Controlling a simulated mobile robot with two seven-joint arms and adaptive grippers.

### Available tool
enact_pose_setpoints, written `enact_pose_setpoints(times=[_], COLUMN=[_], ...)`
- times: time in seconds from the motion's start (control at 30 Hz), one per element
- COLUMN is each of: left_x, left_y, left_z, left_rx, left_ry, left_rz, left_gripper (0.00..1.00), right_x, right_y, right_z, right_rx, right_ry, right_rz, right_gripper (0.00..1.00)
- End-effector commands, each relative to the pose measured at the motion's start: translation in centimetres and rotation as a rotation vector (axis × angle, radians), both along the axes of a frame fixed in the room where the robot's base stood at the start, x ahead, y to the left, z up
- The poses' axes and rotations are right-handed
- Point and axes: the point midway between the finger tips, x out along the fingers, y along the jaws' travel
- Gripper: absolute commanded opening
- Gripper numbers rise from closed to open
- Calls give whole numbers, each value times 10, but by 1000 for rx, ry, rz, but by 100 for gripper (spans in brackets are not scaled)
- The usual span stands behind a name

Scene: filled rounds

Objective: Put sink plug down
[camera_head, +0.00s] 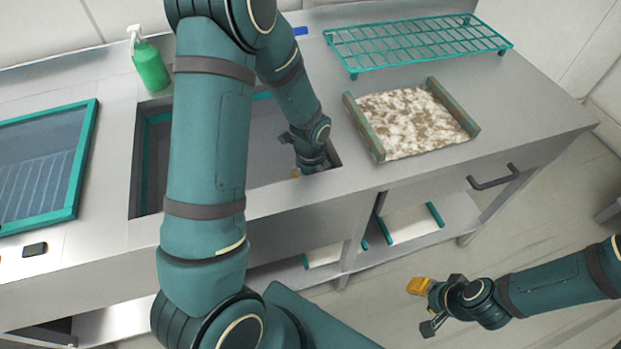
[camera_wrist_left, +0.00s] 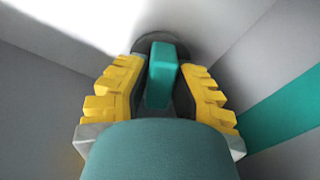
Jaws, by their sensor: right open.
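The sink plug (camera_wrist_left: 162,75) has an upright teal handle and a dark round base, seen in the left wrist view. My left gripper's yellow fingers (camera_wrist_left: 165,88) stand on either side of the handle and appear closed on it. In the head view my left gripper (camera_head: 297,172) is down inside the sink (camera_head: 262,140), near its right end; the plug is hidden there. I cannot tell whether the plug's base touches the sink floor. My right gripper (camera_head: 427,306) is open and empty, in front of the counter at lower right.
A green spray bottle (camera_head: 150,66) stands behind the sink. A teal-framed glass panel (camera_head: 75,170) lies to the left, with a small black item (camera_head: 35,249) nearby. A brown-and-white patterned board (camera_head: 412,122) and teal wire rack (camera_head: 418,43) occupy the right counter.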

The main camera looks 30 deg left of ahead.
Motion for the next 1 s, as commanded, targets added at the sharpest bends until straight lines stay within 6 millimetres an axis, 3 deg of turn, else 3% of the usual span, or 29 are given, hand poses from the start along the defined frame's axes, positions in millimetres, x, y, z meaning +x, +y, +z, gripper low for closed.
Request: enact_pose_setpoints(times=[0.47,1.0], left_x=[0,0], left_y=[0,0], left_z=[9,107], left_rx=[-1,0], left_ry=[-2,-2], left_rz=[2,2], left_gripper=[42,42], right_x=[-1,-6], right_y=[0,1], right_z=[5,32], right_rx=[0,3], right_ry=[1,14], right_rz=[0,3], right_gripper=[47,47])
